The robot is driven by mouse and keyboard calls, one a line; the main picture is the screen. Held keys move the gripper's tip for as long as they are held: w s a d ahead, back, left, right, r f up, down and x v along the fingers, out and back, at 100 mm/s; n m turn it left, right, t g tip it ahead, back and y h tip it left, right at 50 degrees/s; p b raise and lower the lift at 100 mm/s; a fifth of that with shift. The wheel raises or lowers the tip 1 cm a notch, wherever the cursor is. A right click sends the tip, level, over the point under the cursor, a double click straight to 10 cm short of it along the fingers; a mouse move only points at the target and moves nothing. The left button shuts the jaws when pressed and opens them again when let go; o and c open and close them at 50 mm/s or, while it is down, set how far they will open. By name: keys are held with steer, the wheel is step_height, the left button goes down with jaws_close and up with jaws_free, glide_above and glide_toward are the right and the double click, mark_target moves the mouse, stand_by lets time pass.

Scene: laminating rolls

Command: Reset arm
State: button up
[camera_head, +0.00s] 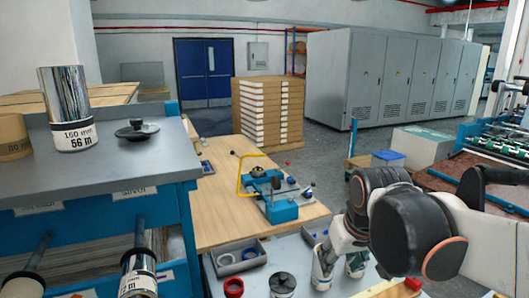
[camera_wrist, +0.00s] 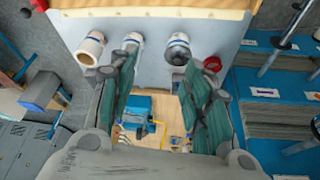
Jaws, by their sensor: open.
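My arm reaches in from the right of the head view, and my gripper (camera_head: 342,264) points down over the grey worktop (camera_head: 261,269). In the wrist view my gripper (camera_wrist: 163,66) has its two green-padded fingers spread apart. Nothing is held between them. The far bench with a blue tool (camera_wrist: 137,106) shows through the gap. A silver roll (camera_wrist: 178,50) and white rolls (camera_wrist: 91,47) stand on the worktop beyond the fingertips. The silver roll also shows in the head view (camera_head: 283,284). The gripper partly hides the rolls near it.
A blue rack (camera_head: 102,233) on the left carries a silver roll labelled 56 m (camera_head: 69,105), a brown roll (camera_head: 13,136) and a black knob-topped disc (camera_head: 137,130). A wooden bench (camera_head: 222,220) lies behind. Grey cabinets (camera_head: 400,80) stand farther back.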

steer(key=s+d+f+m+t, duration=0.1)
steer(key=s, duration=0.5)
steer(key=s+d+f+t, duration=0.1)
steer(key=s+d+f, duration=0.1)
steer(key=s, duration=0.4)
steer(key=shift+d+f+m+t+b, duration=0.3)
steer(key=shift+m+t+b, duration=0.1)
steer(key=shift+b, duration=0.05)
steer(key=shift+s, duration=0.15)
